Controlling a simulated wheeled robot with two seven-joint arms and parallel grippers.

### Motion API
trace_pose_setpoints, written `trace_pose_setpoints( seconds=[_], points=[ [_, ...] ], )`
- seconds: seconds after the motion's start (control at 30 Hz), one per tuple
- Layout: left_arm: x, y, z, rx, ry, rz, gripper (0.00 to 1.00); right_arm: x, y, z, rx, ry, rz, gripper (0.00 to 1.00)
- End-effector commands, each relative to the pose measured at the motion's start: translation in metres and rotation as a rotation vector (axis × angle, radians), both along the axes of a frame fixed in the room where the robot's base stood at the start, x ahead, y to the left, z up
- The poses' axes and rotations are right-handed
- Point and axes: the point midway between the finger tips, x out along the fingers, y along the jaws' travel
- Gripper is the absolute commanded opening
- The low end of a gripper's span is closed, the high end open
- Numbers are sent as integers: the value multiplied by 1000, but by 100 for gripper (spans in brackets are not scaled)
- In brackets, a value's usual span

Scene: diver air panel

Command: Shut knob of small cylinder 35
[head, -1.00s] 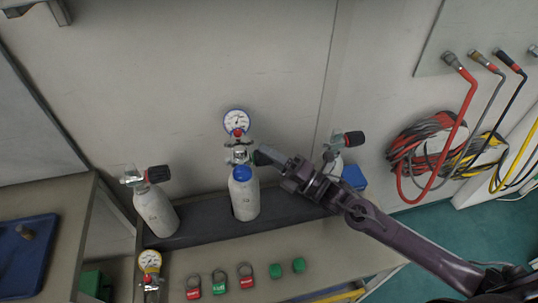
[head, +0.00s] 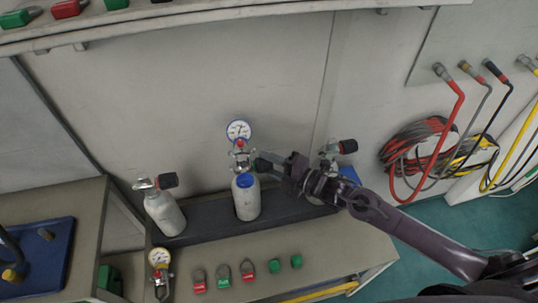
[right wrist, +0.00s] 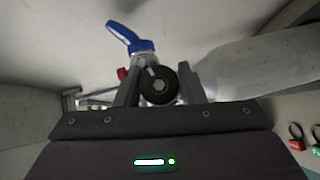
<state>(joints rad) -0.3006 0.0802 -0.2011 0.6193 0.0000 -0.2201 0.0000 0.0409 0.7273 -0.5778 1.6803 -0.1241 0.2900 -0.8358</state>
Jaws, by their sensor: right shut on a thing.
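The small grey cylinder (head: 247,203) with a blue collar (head: 245,181) stands upright in the middle of the dark rack; no number on it is readable. A white pressure gauge (head: 238,131) with a red part below it is mounted on its valve. My right gripper (head: 265,164) reaches in from the right at the valve's right side. In the right wrist view its fingers (right wrist: 159,88) are shut on the round black knob (right wrist: 159,86), whose hex centre faces the camera. My left gripper is not seen.
Other cylinders with black knobs stand at the left (head: 165,213) and, partly hidden by my right arm, at the right. A loose gauge (head: 160,259), red and green padlocks (head: 223,276) and green caps (head: 296,262) lie on the front bench. Hoses (head: 440,150) hang at right.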

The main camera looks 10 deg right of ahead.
Motion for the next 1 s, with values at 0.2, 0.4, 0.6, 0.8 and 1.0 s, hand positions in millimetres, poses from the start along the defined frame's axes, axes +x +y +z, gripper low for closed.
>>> trace_pose_setpoints(
  seconds=[0.2, 0.4, 0.6, 0.8, 1.0],
  points=[
    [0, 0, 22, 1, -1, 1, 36, 0, 0, 4, 15, 155, 1, 13],
    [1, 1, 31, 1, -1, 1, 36, 0, 0, 2, 26, 253, 1, 13],
    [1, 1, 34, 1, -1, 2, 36, 0, 0, 1, 31, 301, 1, 13],
    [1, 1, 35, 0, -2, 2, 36, 0, 0, 0, 34, 316, 1, 13],
    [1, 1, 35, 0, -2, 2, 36, 0, 0, 0, 34, 316, 1, 13]
  ],
)
